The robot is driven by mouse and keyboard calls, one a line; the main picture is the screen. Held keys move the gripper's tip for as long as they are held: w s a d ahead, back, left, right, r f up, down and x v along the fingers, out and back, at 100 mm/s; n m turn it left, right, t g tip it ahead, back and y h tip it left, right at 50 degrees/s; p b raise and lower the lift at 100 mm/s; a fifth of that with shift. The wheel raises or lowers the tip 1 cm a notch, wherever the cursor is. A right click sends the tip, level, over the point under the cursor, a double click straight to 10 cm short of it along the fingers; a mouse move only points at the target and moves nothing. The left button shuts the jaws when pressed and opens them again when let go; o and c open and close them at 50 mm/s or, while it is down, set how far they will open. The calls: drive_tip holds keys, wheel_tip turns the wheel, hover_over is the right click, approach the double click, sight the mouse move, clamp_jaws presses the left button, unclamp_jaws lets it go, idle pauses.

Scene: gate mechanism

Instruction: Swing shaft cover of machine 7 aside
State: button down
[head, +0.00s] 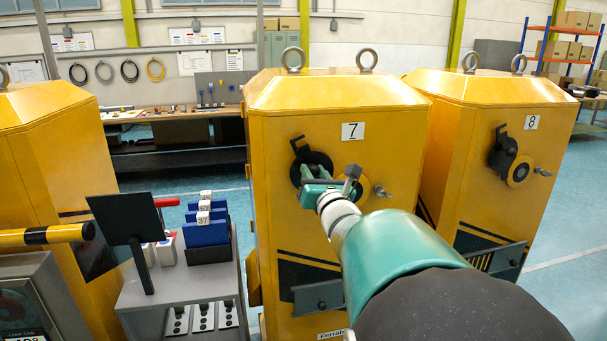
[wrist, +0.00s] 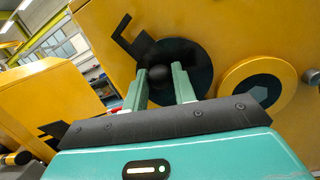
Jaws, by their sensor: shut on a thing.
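Machine 7 (head: 280,130) is a yellow cabinet with a "7" label (head: 353,131). Its shaft cover is a black disc (head: 318,158) on the front face, partly hidden by my gripper. In the wrist view the cover (wrist: 196,62) has a round black knob (wrist: 160,76) at its middle. My gripper (head: 307,172) is shut on this knob, with one green finger on each side (wrist: 160,82). A yellow ring with a dark angular opening (wrist: 258,88) lies to the right of the cover and shows whole, apart from the disc.
A black hooked bracket (wrist: 128,38) sits at the cover's upper left. A bolt (head: 382,191) sticks out right of my gripper, and a dark plate (head: 318,297) is below. Machine 8 (head: 560,150) stands close on the right. A grey cart (head: 185,285) with blue holders stands left.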

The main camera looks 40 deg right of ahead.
drive_tip(key=shift+f, duration=0.15)
drive_tip(key=c, duration=1.1)
unclamp_jaws()
drive_tip(key=shift+c, duration=0.2)
drive_tip(key=v, duration=1.3)
drive_tip(key=shift+s, duration=0.4)
drive_tip(key=shift+a, duration=0.1)
